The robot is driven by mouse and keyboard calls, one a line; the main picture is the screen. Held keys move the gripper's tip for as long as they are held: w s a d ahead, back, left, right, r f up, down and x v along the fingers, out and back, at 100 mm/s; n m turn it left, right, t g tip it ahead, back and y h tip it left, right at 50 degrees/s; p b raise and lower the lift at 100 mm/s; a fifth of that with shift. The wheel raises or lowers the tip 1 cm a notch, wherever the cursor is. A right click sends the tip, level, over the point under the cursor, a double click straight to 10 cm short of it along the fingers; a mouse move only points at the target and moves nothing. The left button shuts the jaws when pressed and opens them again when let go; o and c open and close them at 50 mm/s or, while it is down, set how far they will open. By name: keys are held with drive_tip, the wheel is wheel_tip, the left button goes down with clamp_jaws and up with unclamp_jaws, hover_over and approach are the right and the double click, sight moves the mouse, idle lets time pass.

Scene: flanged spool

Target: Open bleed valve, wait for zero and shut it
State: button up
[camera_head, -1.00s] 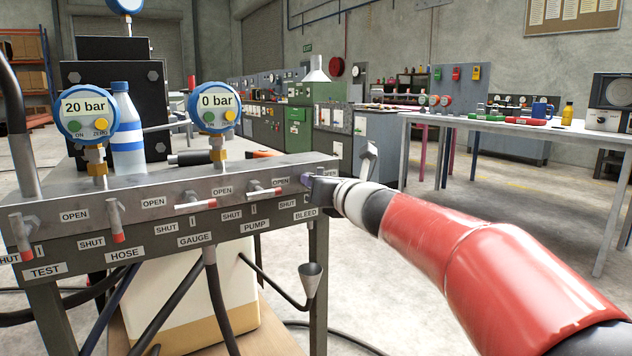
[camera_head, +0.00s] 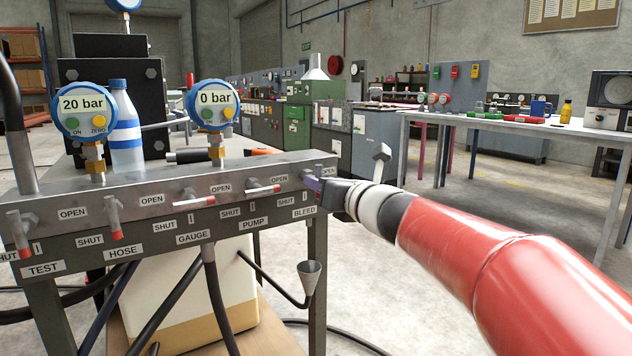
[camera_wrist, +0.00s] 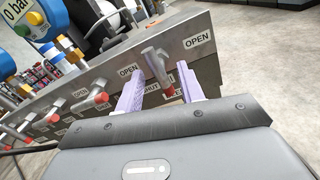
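The bleed valve (camera_wrist: 154,62) is at the right end of the manifold, above the BLEED label (camera_head: 304,211). In the wrist view its red-tipped lever points down toward the SHUT side. My gripper (camera_wrist: 160,74) is open, its purple fingers on either side of the lever; contact is not clear. In the head view my gripper (camera_head: 315,185) partly covers the valve. The left gauge (camera_head: 85,109) reads 20 bar. The right gauge (camera_head: 212,105) reads 0 bar; part of it shows in the wrist view (camera_wrist: 30,18).
The HOSE lever (camera_head: 115,222) and TEST lever (camera_head: 21,237) point down; the GAUGE lever (camera_head: 195,202) and PUMP lever (camera_head: 263,189) lie sideways. A funnel (camera_head: 309,280) hangs below. A bottle (camera_head: 125,135) stands behind the manifold.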

drive_tip(key=v, duration=0.4)
drive_tip(key=shift+s, duration=0.15)
drive_tip(key=s+d+f+n+g+h+p, duration=0.1)
drive_tip(key=s+f+n+g+p, duration=0.15)
drive_tip(key=s+f+n, duration=0.45)
drive_tip(key=s+d+f+n+g+h+p, duration=0.15)
drive_tip(key=s+n+g, duration=0.25)
drive_tip(key=s+n, duration=0.6)
drive_tip(key=s+d+f+n+g+h+p, duration=0.2)
drive_tip(key=s+d+f+n+g+h, duration=0.1)
drive_tip(key=s+d+f+n+h, duration=0.4)
drive_tip(key=s+d+f+n, duration=0.3)
drive_tip(key=s+d+n, duration=0.1)
drive_tip(key=n, duration=0.3)
drive_tip(key=shift+s+f+n, duration=0.3)
drive_tip(key=shift+s, duration=0.55)
